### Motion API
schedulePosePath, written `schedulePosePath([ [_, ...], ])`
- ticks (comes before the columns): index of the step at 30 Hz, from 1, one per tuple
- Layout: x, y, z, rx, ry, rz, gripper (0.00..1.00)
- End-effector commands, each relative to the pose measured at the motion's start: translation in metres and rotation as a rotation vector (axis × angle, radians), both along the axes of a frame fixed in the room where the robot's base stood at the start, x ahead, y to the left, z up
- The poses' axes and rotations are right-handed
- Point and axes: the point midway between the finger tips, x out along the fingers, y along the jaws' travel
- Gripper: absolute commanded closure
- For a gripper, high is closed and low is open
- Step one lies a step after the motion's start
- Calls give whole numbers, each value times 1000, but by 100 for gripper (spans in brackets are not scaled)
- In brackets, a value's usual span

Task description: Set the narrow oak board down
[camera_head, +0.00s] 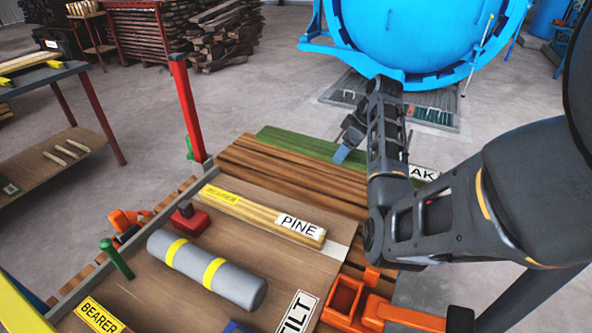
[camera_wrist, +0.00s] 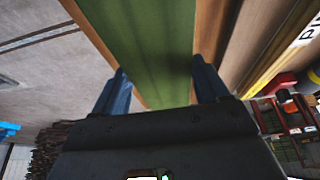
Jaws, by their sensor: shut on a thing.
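A long green-faced board (camera_head: 300,143) lies along or just above the far edge of the brown slatted deck (camera_head: 270,170). A white label (camera_head: 424,173) reading "AK" shows at its right end, partly covered by my arm; I take this as the oak board. My gripper (camera_head: 346,146) reaches down to it from above. In the wrist view the green face (camera_wrist: 150,40) runs between the two blue fingers of my gripper (camera_wrist: 161,80), which is shut across its width. I cannot tell whether its underside touches the deck.
A board labelled PINE (camera_head: 250,212) lies on the nearer table, with a grey roll (camera_head: 205,270) with yellow bands before it. A red post (camera_head: 187,110) stands left of the deck. A blue vessel (camera_head: 425,35) stands behind. An orange bin (camera_head: 343,298) is at the front.

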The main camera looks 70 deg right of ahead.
Motion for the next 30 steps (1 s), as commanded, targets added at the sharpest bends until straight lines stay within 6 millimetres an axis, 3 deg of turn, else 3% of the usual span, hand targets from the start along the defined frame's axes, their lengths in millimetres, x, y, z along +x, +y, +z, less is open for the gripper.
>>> schedulePosePath([
  [16, 97, -3, -55, 0, -1, 3, 90],
  [24, 112, -4, -68, 0, -1, 1, 90],
  [30, 111, -3, -94, 1, 0, 0, 90],
])
